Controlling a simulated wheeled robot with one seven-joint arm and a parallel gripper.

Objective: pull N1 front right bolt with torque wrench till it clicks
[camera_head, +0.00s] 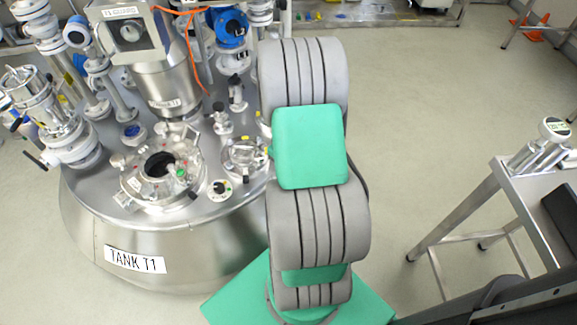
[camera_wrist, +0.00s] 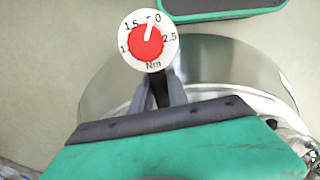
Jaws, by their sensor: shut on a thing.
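In the head view my arm hides the gripper and wrench. The tank T1 (camera_head: 180,262) carries an open round port (camera_head: 158,168) with clamps and a smaller flange (camera_head: 243,155) beside my arm. I cannot read which fitting is N1.
Tall pipes and valves (camera_head: 80,130) crowd the tank's left and back. A large motor-like unit (camera_head: 165,75) rises behind the port, with an orange cable (camera_head: 192,50) near it. A metal table (camera_head: 535,190) stands at the right. Open floor lies between table and arm.

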